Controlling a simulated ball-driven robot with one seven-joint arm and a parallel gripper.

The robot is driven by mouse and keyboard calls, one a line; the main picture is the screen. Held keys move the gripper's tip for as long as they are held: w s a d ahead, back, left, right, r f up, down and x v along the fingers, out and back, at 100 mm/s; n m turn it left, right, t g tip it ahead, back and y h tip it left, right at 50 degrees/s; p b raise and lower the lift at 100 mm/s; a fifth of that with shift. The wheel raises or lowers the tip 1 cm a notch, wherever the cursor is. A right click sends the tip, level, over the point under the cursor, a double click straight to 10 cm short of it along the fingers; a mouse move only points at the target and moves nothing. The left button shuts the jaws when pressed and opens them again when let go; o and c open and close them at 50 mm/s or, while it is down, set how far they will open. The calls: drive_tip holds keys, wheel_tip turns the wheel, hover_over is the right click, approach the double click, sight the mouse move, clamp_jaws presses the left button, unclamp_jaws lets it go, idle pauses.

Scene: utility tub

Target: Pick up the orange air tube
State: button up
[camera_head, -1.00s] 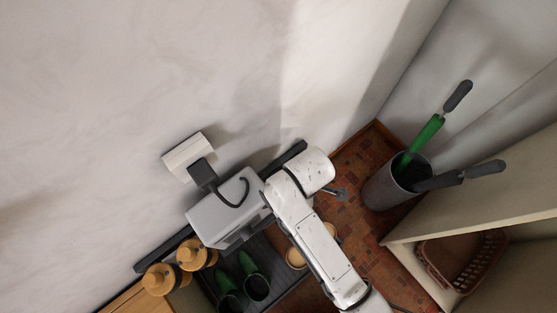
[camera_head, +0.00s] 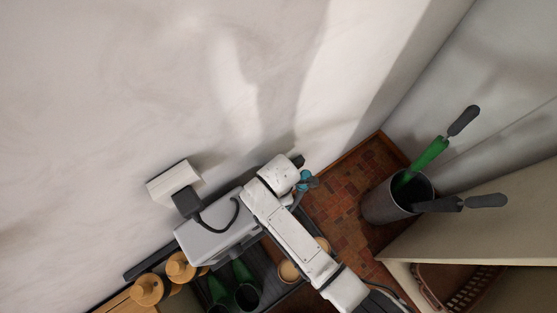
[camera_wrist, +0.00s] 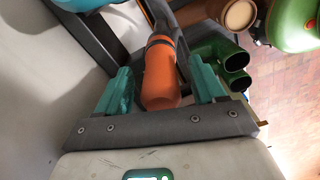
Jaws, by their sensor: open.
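The orange air tube (camera_wrist: 160,76) shows in the wrist view as an orange cylinder with a dark band near its upper end. Its near end lies between the two teal fingers of my gripper (camera_wrist: 164,82), which are open with gaps on both sides. I cannot tell its depth relative to the fingertips. In the head view, a teal part of my gripper (camera_head: 306,181) shows beside my white arm, near the wall. I cannot make out the orange tube there; my arm may hide it.
Green tubes (camera_wrist: 234,68) lie close to the right finger, with a tan cylinder (camera_wrist: 236,14) beyond. In the head view, a grey box (camera_head: 215,230) stands left of my arm. A grey bucket (camera_head: 385,204) with tools stands right, with red tiled surface (camera_head: 345,190) between.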

wheel_tip(320, 180, down, 2)
drive_tip(key=c, duration=1.1)
